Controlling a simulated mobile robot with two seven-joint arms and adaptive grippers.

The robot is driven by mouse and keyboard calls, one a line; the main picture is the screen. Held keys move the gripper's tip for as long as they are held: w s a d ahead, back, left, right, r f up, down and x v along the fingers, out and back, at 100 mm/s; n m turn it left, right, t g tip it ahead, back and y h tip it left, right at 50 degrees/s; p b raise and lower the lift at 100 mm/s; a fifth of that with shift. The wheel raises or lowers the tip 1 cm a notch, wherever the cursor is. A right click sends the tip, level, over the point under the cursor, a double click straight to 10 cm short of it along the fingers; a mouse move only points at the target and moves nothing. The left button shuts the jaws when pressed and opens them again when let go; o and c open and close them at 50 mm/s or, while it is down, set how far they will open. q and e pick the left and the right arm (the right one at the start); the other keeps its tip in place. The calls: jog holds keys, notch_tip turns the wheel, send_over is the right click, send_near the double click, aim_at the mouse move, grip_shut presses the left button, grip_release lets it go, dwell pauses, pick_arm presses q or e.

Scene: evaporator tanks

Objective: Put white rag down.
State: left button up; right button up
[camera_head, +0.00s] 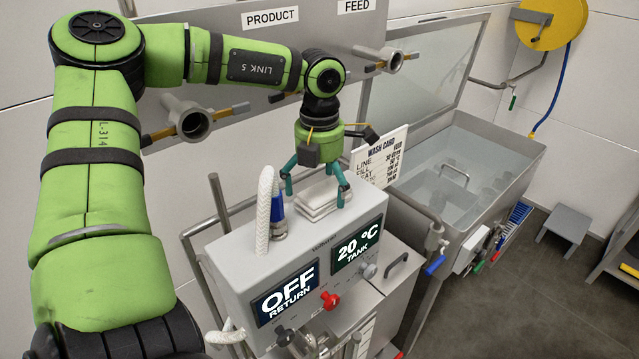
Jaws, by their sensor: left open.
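The white rag (320,204) is a folded, layered pad lying on the top of the grey control box (240,262), near its back right. My left gripper (314,196) hangs over the rag from above, at the end of my green arm. Its teal fingers are spread open, one to each side of the rag. I cannot tell whether the fingertips touch the rag. My right gripper is not in view.
A white hose with a blue fitting (278,215) rises from the box, left of the rag. The wash card (378,157) stands behind it to the right. An open tank of water (460,165) is at right. Pipe nozzles (195,122) stick out from the back panel.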

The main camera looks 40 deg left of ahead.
aim_at(320, 186)
pick_arm(q)
notch_tip(320, 186, up, 12)
jog(key=b, duration=0.3)
jog(key=shift+d, duration=0.1)
dwell(0.5)
